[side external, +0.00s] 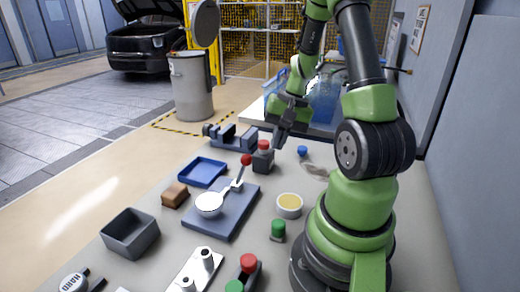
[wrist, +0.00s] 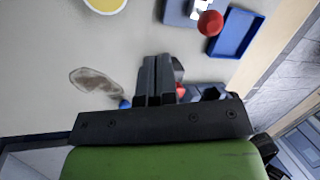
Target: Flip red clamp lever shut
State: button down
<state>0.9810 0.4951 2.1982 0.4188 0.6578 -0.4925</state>
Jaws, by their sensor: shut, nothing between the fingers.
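The red-knobbed clamp lever (side external: 246,160) stands up at a tilt from its metal clamp (side external: 236,185) on a blue-grey plate (side external: 228,222). A white round part (side external: 209,204) lies on the same plate. In the wrist view the red knob (wrist: 210,23) shows at the top right, with only part of the plate in view. My gripper (side external: 280,143) is shut and empty, behind and to the right of the lever in the side view, apart from it. Its closed fingers also show in the wrist view (wrist: 158,62).
A dark block with a red top (side external: 263,160) stands close beside my fingertips, partly hidden behind them in the wrist view. A blue tray (side external: 203,172), a brown block (side external: 175,195), a yellow-filled cup (side external: 289,205) and a green-capped item (side external: 278,230) surround the plate. A grey bin (side external: 131,233) stands front left.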

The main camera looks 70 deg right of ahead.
jog(key=shift+w+a+f, duration=0.35)
jog(key=shift+w+a, duration=0.05)
jog(key=shift+w, duration=0.2)
jog(key=shift+w+a+f, duration=0.35)
jog(key=shift+w+a, duration=0.1)
jog(key=shift+w, duration=0.15)
jog(key=shift+w+a+f, duration=0.35)
jog(key=shift+w+a, duration=0.05)
jog(key=shift+w, duration=0.2)
jog(key=shift+w+r+g, duration=0.2)
jog(key=shift+w+g, duration=0.3)
jog(key=g, duration=0.5)
send_near(243, 171)
jog(key=w+f, duration=0.1)
jog(key=f, duration=0.2)
jog(key=shift+w+d+m, duration=0.15)
jog(key=shift+w+m, duration=0.15)
jog(key=shift+w, duration=0.1)
jog(key=shift+s+f, duration=0.35)
jog(key=shift+s, duration=0.35)
